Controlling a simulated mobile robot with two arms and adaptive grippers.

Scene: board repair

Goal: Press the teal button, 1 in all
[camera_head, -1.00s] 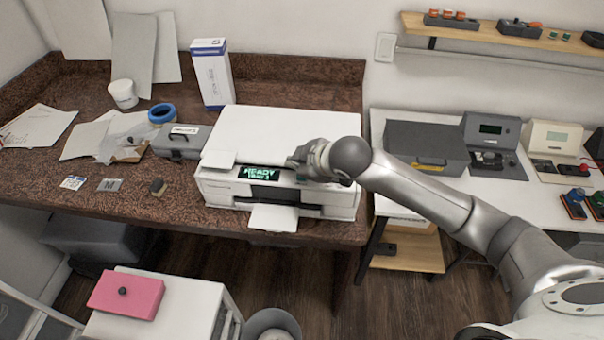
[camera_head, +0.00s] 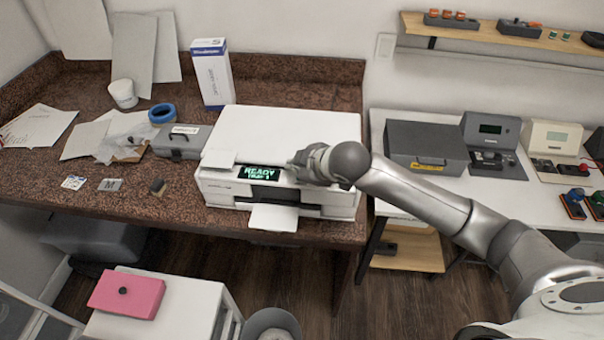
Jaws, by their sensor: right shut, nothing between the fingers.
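A white printer (camera_head: 290,130) stands on the brown speckled counter. Its front panel has a lit display (camera_head: 258,172) with green text reading "READY" and a second, smaller line. My right gripper (camera_head: 294,170) is shut and empty at the printer's front panel, just right of the display. I cannot tell whether its fingertips touch the panel. The teal button does not show; the gripper and wrist cover the panel right of the display. My left gripper is not in view.
A grey case (camera_head: 180,141), blue tape roll (camera_head: 162,113), white cup (camera_head: 123,93) and papers lie left of the printer. A tall white box (camera_head: 212,75) stands behind it. A paper tray (camera_head: 274,217) juts from the printer's front. A white bench (camera_head: 400,124) with devices is at right.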

